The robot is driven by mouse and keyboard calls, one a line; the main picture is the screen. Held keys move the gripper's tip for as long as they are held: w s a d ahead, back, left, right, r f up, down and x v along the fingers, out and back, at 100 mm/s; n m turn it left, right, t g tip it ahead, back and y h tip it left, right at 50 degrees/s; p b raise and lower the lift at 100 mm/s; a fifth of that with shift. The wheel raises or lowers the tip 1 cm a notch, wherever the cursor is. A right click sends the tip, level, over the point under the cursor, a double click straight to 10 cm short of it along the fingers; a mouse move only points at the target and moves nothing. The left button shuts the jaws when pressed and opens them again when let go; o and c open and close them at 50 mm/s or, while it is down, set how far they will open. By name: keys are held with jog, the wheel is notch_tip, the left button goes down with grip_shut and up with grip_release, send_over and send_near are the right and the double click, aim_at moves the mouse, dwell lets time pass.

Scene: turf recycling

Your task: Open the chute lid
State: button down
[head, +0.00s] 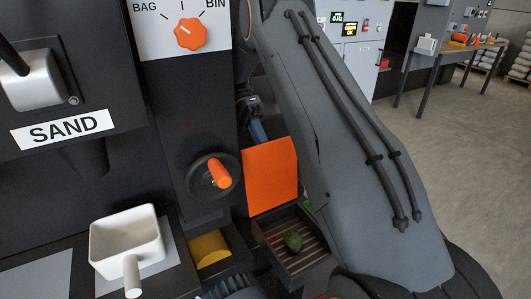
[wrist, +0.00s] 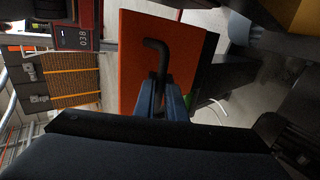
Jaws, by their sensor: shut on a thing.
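The chute lid (head: 270,175) is an orange panel. In the head view it stands steeply at the far side of an open dark box with a slatted floor (head: 308,262). In the wrist view the lid (wrist: 134,85) fills the upper middle, with a bent black handle (wrist: 158,46) on its face. My gripper (wrist: 162,98) has its blue fingers shut on the handle's lower part. In the head view my gripper (head: 258,130) shows just above the lid's top edge, and the handle is hidden there.
A green lump (head: 293,241) lies in the slatted box. An orange BAG/BIN knob (head: 190,34) is above. Open floor (head: 455,150) lies right of my arm.

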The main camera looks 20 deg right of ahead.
jog(key=shift+w+f+g+b, duration=0.4)
jog(key=shift+w+f+b, duration=0.05)
jog(key=shift+w+f, duration=0.1)
jog(key=shift+a, duration=0.1)
jog(key=c, duration=2)
grip_release()
jog(key=shift+r, duration=0.2)
jog(key=shift+r, duration=0.1)
